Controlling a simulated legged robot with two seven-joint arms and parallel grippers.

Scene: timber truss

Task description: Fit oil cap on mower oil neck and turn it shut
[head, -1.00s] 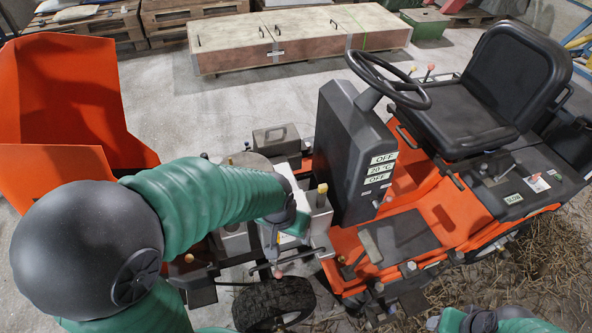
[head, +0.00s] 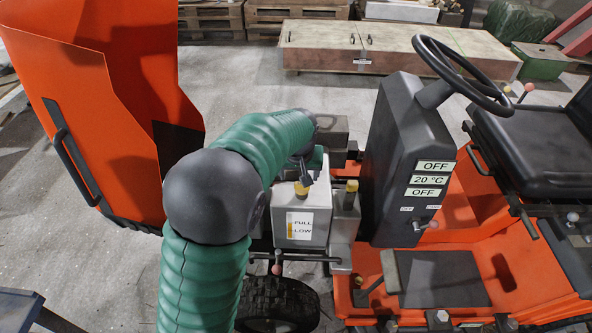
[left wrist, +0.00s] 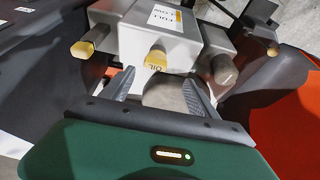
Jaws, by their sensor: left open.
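A yellow cap (head: 301,188) sits on top of the grey tank (head: 304,235) that carries a FULL/LOW label. The same cap (left wrist: 157,57) shows in the left wrist view, with the letters OIL beside it. I cannot tell whether it is seated or turned shut. My left gripper (head: 304,172) is just above the tank, beside the cap. In the left wrist view, the open fingers of this gripper (left wrist: 160,82) point toward the cap, which lies just beyond the fingertips, with nothing held. My right gripper is not in view.
Another yellow cap (head: 352,186) stands on the block right of the tank. The dark steering column (head: 405,150) rises to the right, below the steering wheel (head: 455,60). The raised orange hood (head: 90,90) is at the left. A wooden crate (head: 400,50) lies behind on the floor.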

